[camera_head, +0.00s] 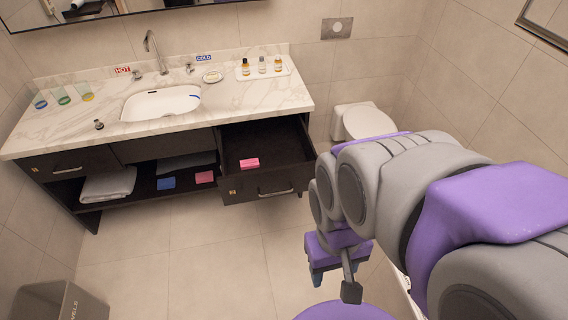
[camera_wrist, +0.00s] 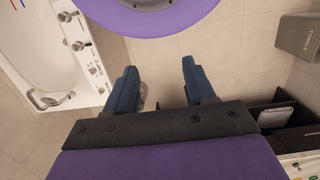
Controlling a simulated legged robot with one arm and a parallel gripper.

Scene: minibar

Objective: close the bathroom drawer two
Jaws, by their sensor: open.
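The dark right-hand vanity drawer (camera_head: 272,185) is pulled open in the head view, with a handle on its front. A small pink box (camera_head: 249,163) sits inside it. The left-hand drawer (camera_head: 68,165) looks shut. I cannot read the small labels that would tell which is drawer two. My gripper (camera_head: 335,280) hangs low in front and to the right of the open drawer, apart from it. In the wrist view my gripper (camera_wrist: 161,88) has its two dark blue fingers spread, with only floor between them. My arm hides part of the area right of the drawer.
The marble counter (camera_head: 225,103) holds a sink, cups, bottles and a soap dish. Folded towels (camera_head: 108,185) and small boxes lie on the open shelf. A toilet (camera_head: 365,122) stands behind right, a bin (camera_head: 60,300) front left. A tub (camera_wrist: 50,60) shows in the wrist view. Floor before the vanity is clear.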

